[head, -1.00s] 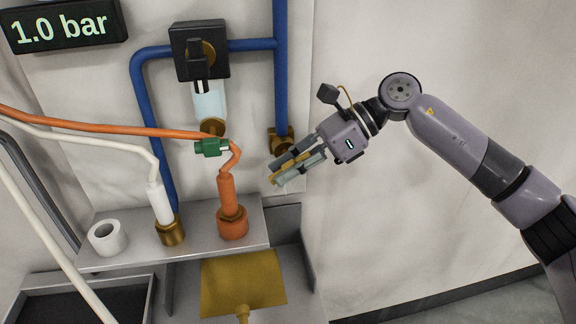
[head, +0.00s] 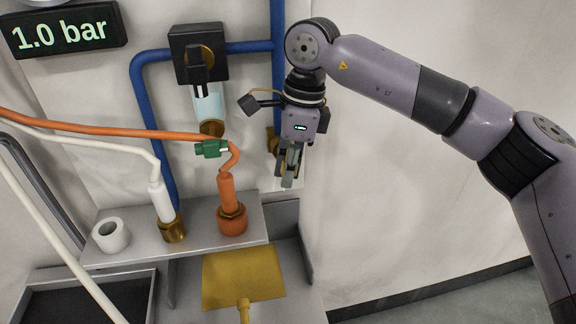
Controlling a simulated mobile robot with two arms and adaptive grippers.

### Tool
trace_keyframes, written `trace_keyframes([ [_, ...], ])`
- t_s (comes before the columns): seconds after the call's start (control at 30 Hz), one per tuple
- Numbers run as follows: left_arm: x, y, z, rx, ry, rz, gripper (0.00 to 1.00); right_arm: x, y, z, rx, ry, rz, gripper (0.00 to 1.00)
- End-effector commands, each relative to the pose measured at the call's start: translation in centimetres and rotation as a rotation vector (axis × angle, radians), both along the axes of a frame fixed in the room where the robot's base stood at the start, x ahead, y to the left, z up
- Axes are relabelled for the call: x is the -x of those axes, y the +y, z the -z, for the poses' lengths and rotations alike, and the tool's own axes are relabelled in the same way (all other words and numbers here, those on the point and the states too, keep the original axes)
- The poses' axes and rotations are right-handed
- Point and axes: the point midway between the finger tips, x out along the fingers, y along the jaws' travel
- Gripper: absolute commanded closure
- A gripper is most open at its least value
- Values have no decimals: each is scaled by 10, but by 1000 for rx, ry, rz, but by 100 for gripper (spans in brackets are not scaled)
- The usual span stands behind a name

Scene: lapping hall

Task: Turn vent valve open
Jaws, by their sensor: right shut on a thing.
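A brass valve (head: 271,141) sits at the lower end of the blue pipe on the wall, partly hidden by my right gripper. I take it to be the vent valve, though no label shows. My right gripper (head: 288,181) points down just right of it, fingers close together. A yellowish piece shows between the fingers, probably the valve's handle; the contact is largely hidden. My left gripper is out of view.
A black valve block (head: 215,45) is higher on the wall. A green valve (head: 211,149) sits by the orange hose fitting (head: 231,205). A display (head: 62,31) reads 1.0 bar. A white ring (head: 111,235) lies on the grey shelf (head: 140,251). A yellow plate (head: 243,275) lies below.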

Motion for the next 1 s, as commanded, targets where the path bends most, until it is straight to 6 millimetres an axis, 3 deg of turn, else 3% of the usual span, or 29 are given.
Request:
trace_keyframes([
  [0.73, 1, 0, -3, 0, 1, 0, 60, -1, 0, -1, 87, -23, 1, 100],
  [0.77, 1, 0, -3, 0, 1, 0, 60, -1, 0, -1, 87, -23, 1, 84],
  [1.0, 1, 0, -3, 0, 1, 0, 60, -1, 0, -1, 87, -22, 1, 68],
])
